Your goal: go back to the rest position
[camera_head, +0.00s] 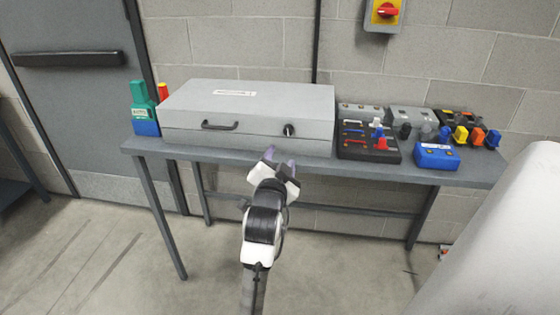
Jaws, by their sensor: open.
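My gripper (280,162) is open and empty at the front edge of the grey table (215,153), in front of a closed grey case (250,105). The case has a black handle (220,126) and a small dark knob or latch (289,130) on its front. My fingers point away from me toward the case; I cannot tell whether they touch the table edge or hang just in front of it. My arm stretches forward from the bottom of the picture.
Green, blue and red items (146,112) stand at the table's left end. Black trays with coloured parts (370,145) and a blue box (436,155) fill the right. A large pale rounded shape (505,240) blocks the lower right. Floor before the table is clear.

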